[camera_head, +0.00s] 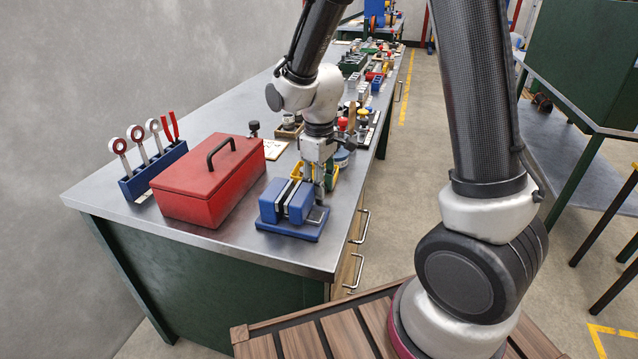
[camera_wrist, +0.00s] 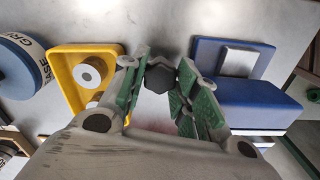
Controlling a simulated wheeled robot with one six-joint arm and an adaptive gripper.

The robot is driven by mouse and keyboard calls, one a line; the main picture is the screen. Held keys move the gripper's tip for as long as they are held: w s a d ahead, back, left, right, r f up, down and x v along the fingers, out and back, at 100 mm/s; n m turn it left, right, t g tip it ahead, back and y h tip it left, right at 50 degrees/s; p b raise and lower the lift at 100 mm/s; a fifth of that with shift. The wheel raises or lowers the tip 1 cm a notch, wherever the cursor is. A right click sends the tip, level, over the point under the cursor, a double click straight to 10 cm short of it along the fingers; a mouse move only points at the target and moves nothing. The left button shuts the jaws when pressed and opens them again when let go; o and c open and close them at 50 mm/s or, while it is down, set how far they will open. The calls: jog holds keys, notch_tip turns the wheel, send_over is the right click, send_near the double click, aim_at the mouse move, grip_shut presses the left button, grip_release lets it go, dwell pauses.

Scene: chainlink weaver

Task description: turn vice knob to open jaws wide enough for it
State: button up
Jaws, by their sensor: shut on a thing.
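The blue vice (camera_head: 290,232) sits on the bench's near right corner, with two blue jaw blocks and pale metal faces close together; the exact gap is hard to tell. In the wrist view its blue body (camera_wrist: 245,103) is at the right with a silver plate. The dark six-sided vice knob (camera_wrist: 160,77) is between my green-padded fingertips. My gripper (camera_head: 318,183) points down behind the vice and is shut on the knob; in the wrist view its fingers (camera_wrist: 159,85) flank the knob on both sides. The knob is hidden in the head view.
A yellow bin (camera_wrist: 68,58) with grey round parts stands close to my fingers, beside a blue grease tin (camera_wrist: 14,70). A red toolbox (camera_head: 190,205) and a blue rack (camera_head: 150,172) of ring-ended tools stand left of the vice. Several small items crowd the bench behind.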

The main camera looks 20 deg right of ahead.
jog(key=n, duration=0.6)
jog(key=shift+w, duration=0.1)
jog(key=shift+n, duration=0.3)
dwell(0.3)
jog(key=o, duration=0.8)
